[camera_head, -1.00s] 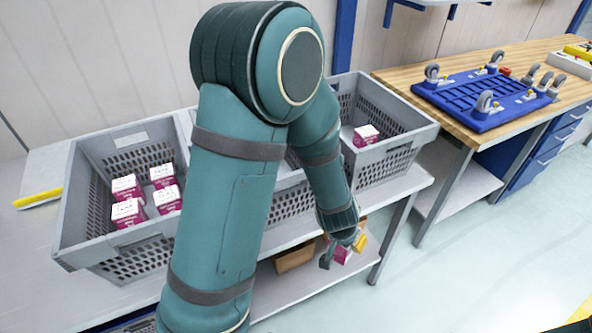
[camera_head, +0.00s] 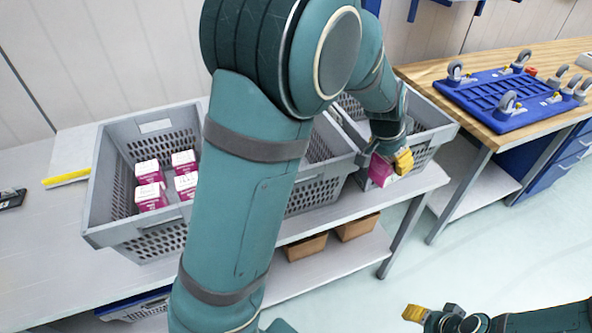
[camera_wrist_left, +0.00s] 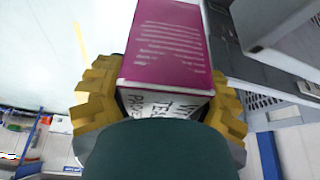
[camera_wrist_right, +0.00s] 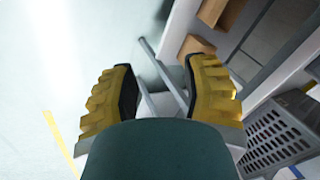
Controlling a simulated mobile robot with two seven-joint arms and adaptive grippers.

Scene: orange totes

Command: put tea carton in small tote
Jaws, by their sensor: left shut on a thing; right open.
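My left gripper (camera_head: 390,165) is shut on a magenta and white tea carton (camera_head: 380,172), held in front of the right-hand grey tote (camera_head: 438,138), near its front wall. In the left wrist view the carton (camera_wrist_left: 168,50) sits between the yellow fingers, its printed white end toward me. The left grey tote (camera_head: 108,205) holds several similar cartons (camera_head: 150,197). A middle grey tote (camera_head: 305,200) is partly covered by my arm. My right gripper (camera_wrist_right: 160,90) is open and empty, low over the floor in front of the table.
The totes stand on a grey table (camera_head: 50,250). Brown boxes (camera_head: 308,247) lie on its lower shelf. A wooden bench (camera_head: 470,125) with a blue caster tray (camera_head: 505,100) stands at the right. The floor between is clear.

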